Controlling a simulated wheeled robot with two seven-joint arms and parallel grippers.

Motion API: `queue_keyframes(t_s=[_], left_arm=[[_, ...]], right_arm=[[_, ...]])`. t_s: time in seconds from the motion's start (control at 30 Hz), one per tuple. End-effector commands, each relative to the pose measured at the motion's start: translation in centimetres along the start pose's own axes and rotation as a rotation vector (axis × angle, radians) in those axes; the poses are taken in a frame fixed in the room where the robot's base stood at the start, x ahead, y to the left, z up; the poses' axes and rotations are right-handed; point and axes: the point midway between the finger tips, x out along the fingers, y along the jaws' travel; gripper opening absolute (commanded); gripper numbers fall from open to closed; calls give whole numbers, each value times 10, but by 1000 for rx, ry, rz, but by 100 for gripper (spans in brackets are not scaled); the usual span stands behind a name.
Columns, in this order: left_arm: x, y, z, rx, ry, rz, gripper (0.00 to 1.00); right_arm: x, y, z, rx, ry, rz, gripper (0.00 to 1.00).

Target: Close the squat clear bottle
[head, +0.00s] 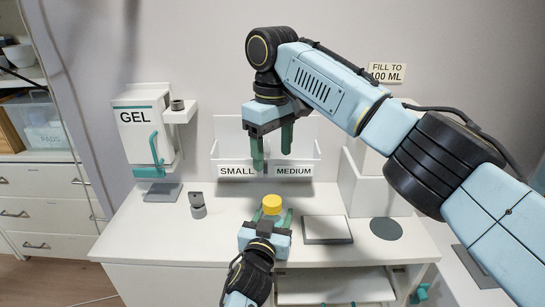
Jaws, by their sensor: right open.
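The squat clear bottle (272,217) shows as a small bluish body with a yellow cap (272,203) on top. It looks upright, near the middle of the white counter. I cannot tell whether the cap is tight. My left gripper (272,217) comes in from below, with its green fingers on either side of the bottle and seemingly closed on it. Its palm hides the bottle's lower part. My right gripper (273,151) is open and empty, fingers pointing down, above and behind the cap with a clear gap between.
A white bin labelled SMALL and MEDIUM (266,171) stands behind. A GEL dispenser (145,131) and a small grey item (197,206) are to the left. A grey flat pad (327,230) and a dark round disc (386,229) lie to the right. The counter's left part is mostly clear.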

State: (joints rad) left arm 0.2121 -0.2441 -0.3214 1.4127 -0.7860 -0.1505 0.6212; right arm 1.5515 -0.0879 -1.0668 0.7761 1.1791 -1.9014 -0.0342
Motion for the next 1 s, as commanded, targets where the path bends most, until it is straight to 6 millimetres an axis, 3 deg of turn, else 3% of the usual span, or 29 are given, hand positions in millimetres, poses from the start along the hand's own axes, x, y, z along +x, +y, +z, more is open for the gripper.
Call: queue_keyframes(t_s=[0.13,0.17,0.33,0.73,1.0], left_arm=[[0,0,0,0,-1,0,0],[0,0,0,0,-1,0,55],[0,0,0,0,0,0,77],[-6,0,0,0,-1,0,79],[-55,0,0,-2,-3,0,79]], right_arm=[[0,0,0,0,0,0,65],[0,0,0,0,0,0,65],[0,0,0,0,0,0,65],[-1,0,0,1,0,0,65],[-11,0,0,1,0,0,65]])
